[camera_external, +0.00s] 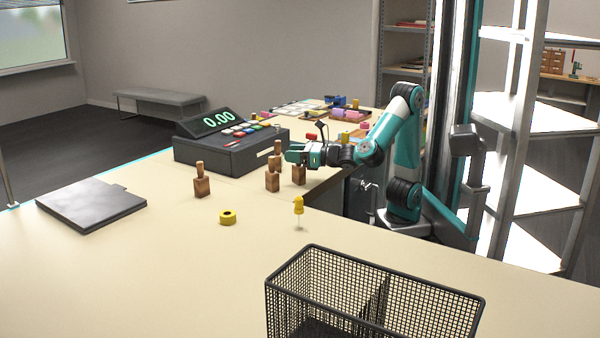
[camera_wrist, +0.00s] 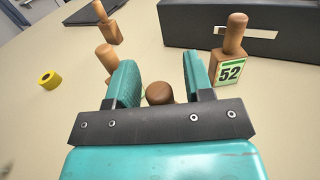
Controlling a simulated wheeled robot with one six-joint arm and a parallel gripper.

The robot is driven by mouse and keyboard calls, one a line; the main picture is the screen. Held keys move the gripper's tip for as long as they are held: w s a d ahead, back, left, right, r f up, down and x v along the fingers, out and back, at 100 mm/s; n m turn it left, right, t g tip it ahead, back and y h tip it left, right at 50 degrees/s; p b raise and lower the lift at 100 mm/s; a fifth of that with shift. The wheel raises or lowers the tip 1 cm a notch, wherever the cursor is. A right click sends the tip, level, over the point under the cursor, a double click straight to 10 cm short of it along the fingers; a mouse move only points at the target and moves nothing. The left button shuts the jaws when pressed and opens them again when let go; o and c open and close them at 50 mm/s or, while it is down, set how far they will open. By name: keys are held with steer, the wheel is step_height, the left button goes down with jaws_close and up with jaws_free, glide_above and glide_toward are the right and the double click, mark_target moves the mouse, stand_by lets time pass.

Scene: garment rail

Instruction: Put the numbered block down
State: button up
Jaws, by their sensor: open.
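Several wooden blocks with knob handles stand upright on the counter. One block (camera_external: 298,175) is just below my gripper (camera_external: 291,154). In the wrist view a round wooden knob (camera_wrist: 160,93) shows between the two teal fingers of my open gripper (camera_wrist: 162,80), with a gap on each side; the body under it is hidden. Another block (camera_external: 272,181) stands just left of the one below my gripper, and one more (camera_external: 201,186) farther left. Their labels are not visible.
A dark cash register (camera_external: 225,150) stands behind the blocks. A yellow tape roll (camera_external: 228,218) and a small yellow figure (camera_external: 298,206) are nearer the front. A black wire basket (camera_external: 370,300) is at the front right, a dark flat slab (camera_external: 92,204) at left. The counter between is clear.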

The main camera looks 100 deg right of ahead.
steer(key=b+v, duration=0.1)
steer(key=v, duration=0.6)
steer(key=shift+s, duration=0.25)
